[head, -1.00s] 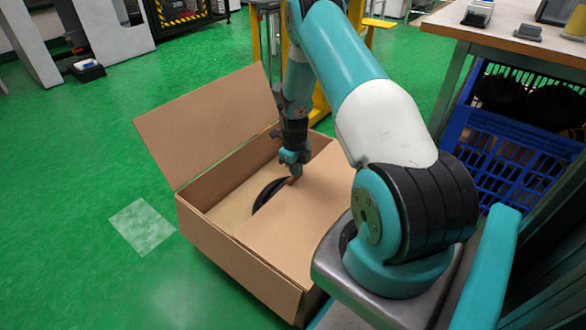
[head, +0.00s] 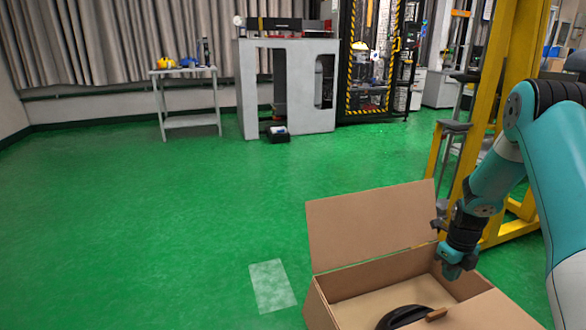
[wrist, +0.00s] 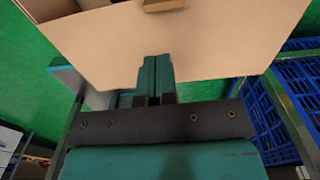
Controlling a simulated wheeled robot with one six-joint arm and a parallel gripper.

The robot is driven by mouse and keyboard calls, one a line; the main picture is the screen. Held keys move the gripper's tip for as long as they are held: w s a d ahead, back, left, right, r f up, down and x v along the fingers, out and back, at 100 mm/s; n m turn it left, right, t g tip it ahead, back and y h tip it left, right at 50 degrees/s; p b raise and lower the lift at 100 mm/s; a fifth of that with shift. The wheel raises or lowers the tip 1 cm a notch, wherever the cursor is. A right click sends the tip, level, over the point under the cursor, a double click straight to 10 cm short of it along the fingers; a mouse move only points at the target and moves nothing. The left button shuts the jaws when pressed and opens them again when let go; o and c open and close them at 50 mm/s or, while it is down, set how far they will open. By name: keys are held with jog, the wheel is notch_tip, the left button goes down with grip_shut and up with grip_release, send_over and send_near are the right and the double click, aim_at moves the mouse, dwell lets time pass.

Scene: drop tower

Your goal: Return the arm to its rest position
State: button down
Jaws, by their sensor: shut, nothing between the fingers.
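My teal arm (head: 562,180) reaches in from the right in the head view, bent downward. My gripper (head: 452,272) hangs over the open cardboard box (head: 322,306), above its right part. It also shows in the wrist view (wrist: 155,62), where its two teal fingers are together with nothing held. The fingers look apart from the cardboard, though the exact gap is hard to tell. A black round object (head: 402,314) lies in the box, partly cut off by the lower flap and picture edge.
A yellow frame (head: 508,105) stands just behind my arm. In the wrist view a blue crate (wrist: 298,85) is at the right. A small white table (head: 187,98) and a grey machine (head: 290,90) stand far back. The green floor at the left is free.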

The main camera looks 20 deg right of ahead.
jog(key=a+r+n+t+y, duration=0.1)
jog(key=a+r+n, duration=0.9)
jog(key=a, duration=0.2)
jog(key=a+r+n+y, duration=0.1)
jog(key=a+r+n, duration=0.9)
jog(key=a, duration=0.3)
jog(key=s+a+r+n+y, duration=0.1)
jog(key=s+a+r+n, duration=0.3)
jog(key=s+a+n, duration=0.5)
jog(key=s+a+r+n+y, duration=0.1)
jog(key=s+a+r+n, duration=0.4)
jog(key=s+n, duration=0.65)
notch_tip(320, 180, up, 31)
jog(key=n+p, duration=0.1)
jog(key=p, duration=2.9)
jog(key=shift+s+a+f+n+g+p, duration=0.2)
jog(key=shift+a+n+g+p, duration=0.05)
jog(key=shift+n+g+p, duration=0.1)
jog(key=shift+f, duration=0.1)
